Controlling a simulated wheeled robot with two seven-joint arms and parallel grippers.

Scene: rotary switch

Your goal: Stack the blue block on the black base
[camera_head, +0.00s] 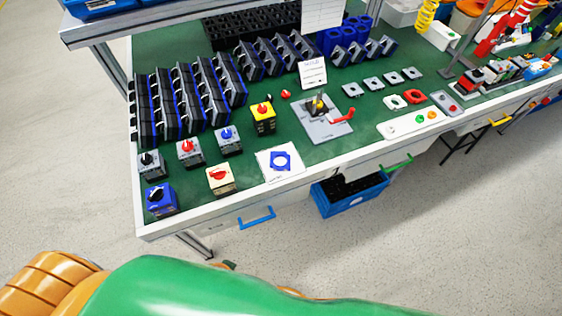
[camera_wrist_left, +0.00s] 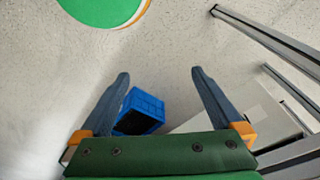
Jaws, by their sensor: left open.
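A blue block with a black knob (camera_head: 160,200) stands at the front left corner of the green-topped table. A flat blue ring-shaped piece (camera_head: 280,161) lies on a white card to its right. I cannot tell for certain which thing is the black base; a dark-knobbed grey block (camera_head: 150,165) stands just behind the blue block, and a grey fixture with a black post (camera_head: 324,117) sits mid-table. My left gripper (camera_wrist_left: 160,75) is open and empty in the left wrist view, above the floor, away from the blocks. My right gripper is not in view.
More knobbed blocks, a yellow one (camera_head: 263,118) and a cream one (camera_head: 220,179), stand nearby. Rows of black-and-blue bins (camera_head: 190,95) fill the table behind. A blue crate (camera_head: 350,193) is on the floor below the front edge; it also shows in the left wrist view (camera_wrist_left: 148,103).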

